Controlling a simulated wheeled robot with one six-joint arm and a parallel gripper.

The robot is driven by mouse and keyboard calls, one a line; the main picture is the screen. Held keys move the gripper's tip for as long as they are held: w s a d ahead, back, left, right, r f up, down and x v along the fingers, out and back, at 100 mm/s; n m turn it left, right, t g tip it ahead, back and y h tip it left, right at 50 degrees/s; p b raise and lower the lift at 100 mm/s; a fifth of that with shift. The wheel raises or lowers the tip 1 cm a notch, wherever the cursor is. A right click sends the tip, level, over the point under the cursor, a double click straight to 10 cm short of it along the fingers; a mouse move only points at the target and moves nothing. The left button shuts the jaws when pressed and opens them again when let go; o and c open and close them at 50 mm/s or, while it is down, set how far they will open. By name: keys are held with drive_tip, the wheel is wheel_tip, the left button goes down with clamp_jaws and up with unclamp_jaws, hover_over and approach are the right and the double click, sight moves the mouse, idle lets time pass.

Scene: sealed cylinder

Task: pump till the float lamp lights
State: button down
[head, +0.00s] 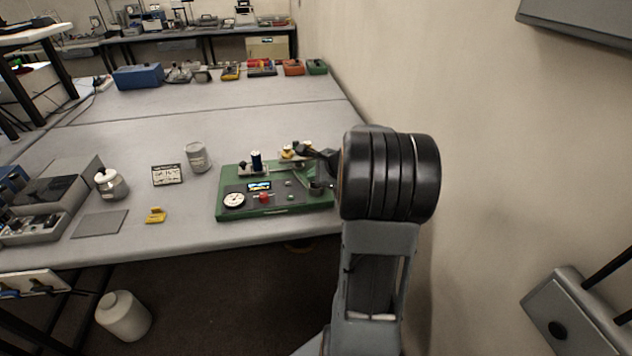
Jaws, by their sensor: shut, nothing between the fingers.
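A green apparatus (225,211) with a dark panel stands on the grey bench, left of my arm. Its front bears a round white gauge (234,200), a small lit display (259,186), a red knob (264,198) and small pale round parts. A dark blue upright cylinder (256,162) stands at its back left, and a brass-coloured part (291,151) at its back right. My gripper (314,154) is small and dark in the head view, over the back right of the apparatus, shut and empty. My arm hides the right end. I cannot tell which part is the float lamp or whether it is lit.
A grey can (197,157), a small sign card (167,174), a lidded jar (110,184), a yellow piece (156,215) and a flat grey plate (99,224) lie to the left. A wall (480,140) closes the right side. The bench behind is mostly clear.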

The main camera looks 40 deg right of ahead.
drive_tip(key=shift+f+b, duration=0.3)
drive_tip(key=shift+f, duration=0.15)
drive_tip(key=shift+r, duration=0.15)
idle(0.5)
drive_tip(key=shift+r+p, duration=1.05)
drive_tip(key=shift+r, duration=0.15)
drive_tip(key=shift+r+p, duration=2.1)
drive_tip(key=shift+r, duration=0.45)
